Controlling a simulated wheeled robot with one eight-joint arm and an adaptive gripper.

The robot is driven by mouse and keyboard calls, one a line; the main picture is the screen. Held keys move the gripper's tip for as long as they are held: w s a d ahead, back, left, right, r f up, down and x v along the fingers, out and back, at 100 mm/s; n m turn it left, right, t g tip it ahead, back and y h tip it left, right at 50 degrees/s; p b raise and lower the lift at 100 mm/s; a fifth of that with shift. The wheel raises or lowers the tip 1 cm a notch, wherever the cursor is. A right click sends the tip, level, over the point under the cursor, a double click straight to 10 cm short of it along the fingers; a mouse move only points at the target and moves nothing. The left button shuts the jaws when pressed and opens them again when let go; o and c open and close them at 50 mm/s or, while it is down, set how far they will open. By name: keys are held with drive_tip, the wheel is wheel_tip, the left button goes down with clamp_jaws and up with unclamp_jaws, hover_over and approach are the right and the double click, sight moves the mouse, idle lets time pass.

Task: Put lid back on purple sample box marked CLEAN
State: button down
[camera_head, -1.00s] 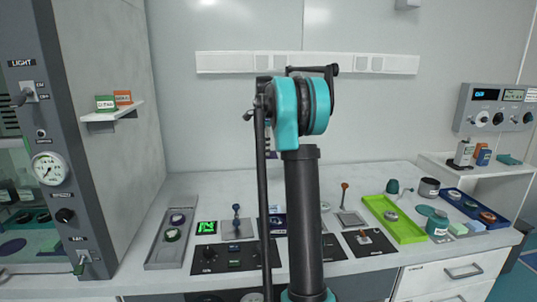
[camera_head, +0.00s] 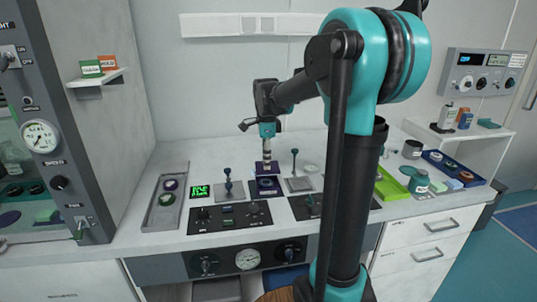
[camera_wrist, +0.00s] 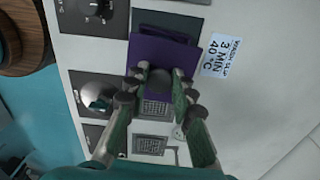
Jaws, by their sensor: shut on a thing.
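My gripper (camera_head: 267,143) reaches over the middle of the bench. In the wrist view my gripper (camera_wrist: 158,90) is shut on the dark knob of a square purple lid (camera_wrist: 150,55). In the head view the purple lid (camera_head: 267,169) hangs just under the fingers. A dark purple open box (camera_head: 268,186) with a round shape inside is right below it; a small gap seems to show between them. In the wrist view the lid covers most of what is beneath. I cannot read a CLEAN mark on the box.
Upright posts on plates (camera_head: 228,190) and (camera_head: 297,183) flank the box. A black control panel (camera_head: 230,216) lies in front. A grey tray (camera_head: 163,203) is at left, a green tray (camera_head: 389,188) at right. A printed label (camera_wrist: 222,55) lies beside the lid.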

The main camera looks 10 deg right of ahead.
sight(267, 182)
drive_tip(key=shift+f, duration=2.7)
drive_tip(key=shift+f, duration=0.2)
drive_tip(key=c, duration=0.7)
unclamp_jaws()
drive_tip(key=shift+r, duration=3.5)
drive_tip(key=shift+c, duration=0.7)
